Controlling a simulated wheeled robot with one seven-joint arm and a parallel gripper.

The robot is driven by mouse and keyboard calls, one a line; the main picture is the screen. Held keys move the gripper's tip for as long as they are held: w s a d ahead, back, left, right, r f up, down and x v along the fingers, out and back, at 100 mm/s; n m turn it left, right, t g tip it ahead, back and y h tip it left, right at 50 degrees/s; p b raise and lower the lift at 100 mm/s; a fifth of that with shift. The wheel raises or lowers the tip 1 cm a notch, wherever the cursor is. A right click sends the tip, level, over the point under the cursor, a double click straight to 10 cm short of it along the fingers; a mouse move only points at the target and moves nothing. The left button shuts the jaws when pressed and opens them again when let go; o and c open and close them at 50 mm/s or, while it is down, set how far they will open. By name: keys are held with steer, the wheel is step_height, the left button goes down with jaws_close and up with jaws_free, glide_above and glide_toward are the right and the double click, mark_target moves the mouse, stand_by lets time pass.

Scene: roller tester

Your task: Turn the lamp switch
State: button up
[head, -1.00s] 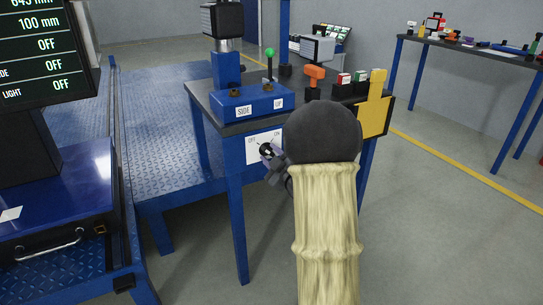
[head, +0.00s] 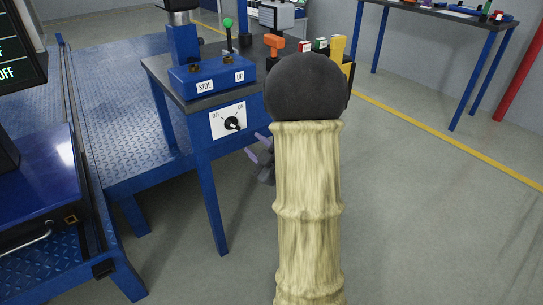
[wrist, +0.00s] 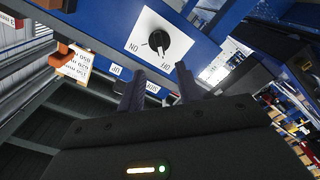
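The lamp switch is a black round knob (head: 231,123) on a white plate (head: 218,131) marked OFF and ON, on the front of the blue table. The knob also shows in the wrist view (wrist: 170,38). There its white mark points down, seemingly nearer the OFF label than the ON label. My gripper (head: 257,148) is to the right of and below the knob in the head view, apart from it. In the wrist view its two fingers (wrist: 160,88) are spread with nothing between them, and the knob lies beyond the tips.
A blue control box (head: 212,78) marked SIDE and UP, with a green-topped lever (head: 228,24), stands on the table. An orange-headed item (head: 274,43) is behind my arm. A blue plated platform (head: 120,110) lies left.

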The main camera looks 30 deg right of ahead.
steer(key=s+b, duration=0.6)
steer(key=b, duration=0.3)
steer(key=shift+s+d, duration=0.15)
steer(key=shift+s, duration=0.2)
steer(key=shift+w+r, duration=0.1)
stand_by(0.3)
